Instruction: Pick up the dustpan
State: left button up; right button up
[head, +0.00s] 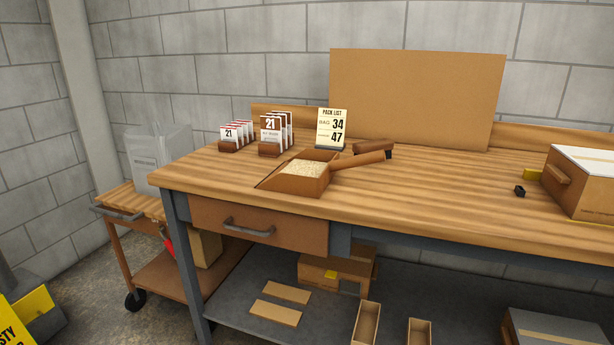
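The dustpan (286,183) is a brown scoop lying on the wooden workbench, near its front edge left of centre. It holds a heap of pale grainy material (306,169). Its brown handle (358,160) points back and to the right, tilted slightly up. A second brown piece with a dark end (372,147) lies just behind the handle; it looks like a brush, but it is partly hidden. Neither of my grippers shows in the head view.
A pack list sign (331,128) and numbered card holders (270,135) stand behind. A wheeled cart (125,200) stands left.

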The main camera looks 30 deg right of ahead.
aim_at(308, 174)
jog(key=i+j+z, duration=0.25)
jog(key=i+j, duration=0.15)
jog(key=i, duration=0.25)
jog(key=i+j+z, duration=0.25)
jog(key=i+j, duration=0.3)
jog(key=i, duration=0.1)
